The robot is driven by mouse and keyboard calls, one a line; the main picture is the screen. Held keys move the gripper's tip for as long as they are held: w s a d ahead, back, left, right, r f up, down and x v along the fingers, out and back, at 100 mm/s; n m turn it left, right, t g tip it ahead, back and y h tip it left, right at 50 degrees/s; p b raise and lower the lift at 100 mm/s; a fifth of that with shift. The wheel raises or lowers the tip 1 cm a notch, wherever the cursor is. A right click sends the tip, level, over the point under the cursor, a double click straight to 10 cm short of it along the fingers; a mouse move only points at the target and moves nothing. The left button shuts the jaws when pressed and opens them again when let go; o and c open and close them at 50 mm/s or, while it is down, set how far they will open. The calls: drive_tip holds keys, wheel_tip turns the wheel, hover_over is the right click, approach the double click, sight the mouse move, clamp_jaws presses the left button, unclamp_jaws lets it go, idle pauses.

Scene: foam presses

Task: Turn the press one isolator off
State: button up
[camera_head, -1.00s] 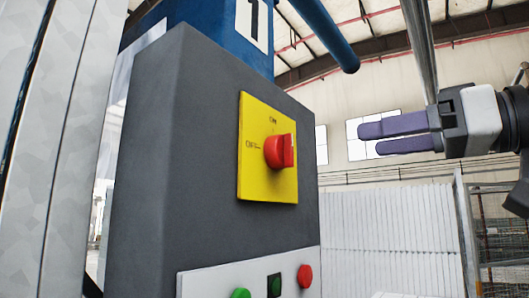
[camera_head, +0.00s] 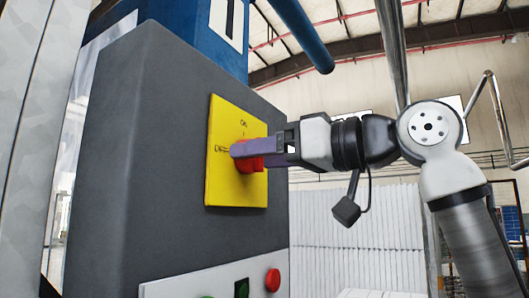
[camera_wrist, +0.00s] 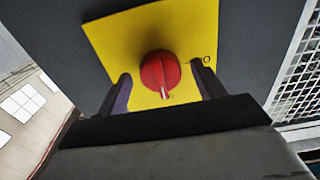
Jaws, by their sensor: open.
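The press one isolator is a red rotary knob (camera_head: 253,164) on a yellow plate (camera_head: 222,188), fixed to a grey box. ON is printed at the plate's top and OFF at its left. In the wrist view the knob (camera_wrist: 158,70) shows whole, and its white mark points down, away from the lettering at the right edge. That view looks upside down against the head view, so the mark appears to point to ON. My gripper (camera_head: 238,150) is open, its purple fingers reaching the knob. In the wrist view the fingers stand apart, one on each side of the knob; contact cannot be told.
A grey-white panel (camera_head: 205,285) below the isolator carries a red button (camera_head: 272,280) and green buttons. A blue column (camera_head: 190,35) with a number stands above the grey box (camera_head: 140,150). A blue bar (camera_head: 300,38) slants above my arm. White ribbed panels (camera_head: 350,235) stand behind.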

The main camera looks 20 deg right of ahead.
drive_tip(key=shift+a, duration=0.1)
drive_tip(key=shift+c, duration=0.3)
drive_tip(key=c, duration=0.9)
drive_tip(key=shift+w+r+n+p, duration=0.1)
drive_tip(key=shift+n+p, duration=4.15)
drive_tip(key=shift+n, duration=4.65)
